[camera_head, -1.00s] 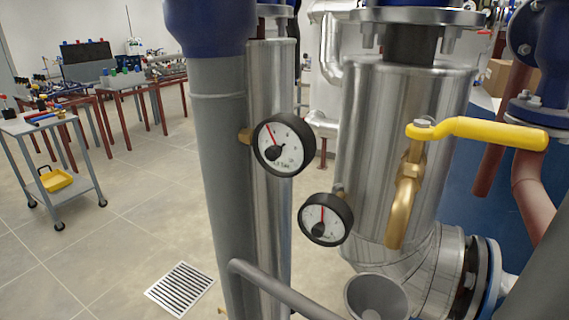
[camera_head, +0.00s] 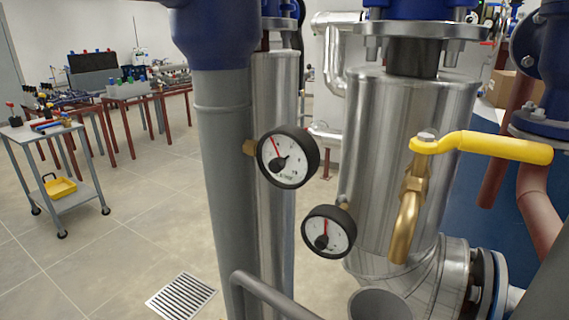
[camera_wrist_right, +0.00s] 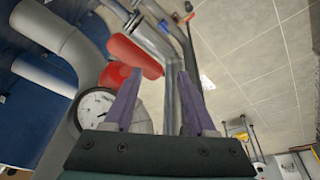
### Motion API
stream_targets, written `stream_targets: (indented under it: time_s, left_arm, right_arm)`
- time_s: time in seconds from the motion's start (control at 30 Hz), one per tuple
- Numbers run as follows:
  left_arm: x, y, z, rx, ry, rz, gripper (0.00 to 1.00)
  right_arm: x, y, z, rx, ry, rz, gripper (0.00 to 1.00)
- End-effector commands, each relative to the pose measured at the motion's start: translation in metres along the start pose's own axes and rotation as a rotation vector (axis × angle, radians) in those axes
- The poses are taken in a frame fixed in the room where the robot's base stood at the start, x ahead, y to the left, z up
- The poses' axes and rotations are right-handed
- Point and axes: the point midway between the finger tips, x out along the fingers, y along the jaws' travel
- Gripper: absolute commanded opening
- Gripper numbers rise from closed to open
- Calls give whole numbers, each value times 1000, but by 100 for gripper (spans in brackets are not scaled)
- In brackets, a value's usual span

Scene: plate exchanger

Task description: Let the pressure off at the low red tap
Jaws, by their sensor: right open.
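In the right wrist view, a red tap handle (camera_wrist_right: 135,54) lies just beyond the fingertips of my right gripper (camera_wrist_right: 157,76). The gripper's two purple fingers are apart, with a grey pipe showing between them and nothing gripped. I cannot tell whether a finger touches the handle. A second red part (camera_wrist_right: 113,74) shows behind the left finger. The red tap does not show in the head view. There, a brass tap with a yellow lever (camera_head: 490,146) sits on the shiny metal pipe (camera_head: 375,140). My left gripper is in neither view.
Two round gauges, an upper one (camera_head: 288,158) and a lower one (camera_head: 328,232), stick out among the upright pipes. A white gauge (camera_wrist_right: 97,105) lies left of my right gripper. A grey bent pipe (camera_head: 265,292) and an open funnel (camera_head: 380,303) stand low in front.

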Motion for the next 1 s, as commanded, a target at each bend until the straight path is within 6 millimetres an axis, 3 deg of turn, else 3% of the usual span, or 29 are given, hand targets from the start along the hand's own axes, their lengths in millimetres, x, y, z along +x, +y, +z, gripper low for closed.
stream_targets:
  time_s: [0.97, 1.0]
  left_arm:
    - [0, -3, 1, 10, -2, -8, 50]
    - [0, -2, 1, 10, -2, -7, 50]
  right_arm:
    - [0, 1, 0, -3, -1, 3, 56]
    - [0, 1, 0, -3, -1, 3, 52]
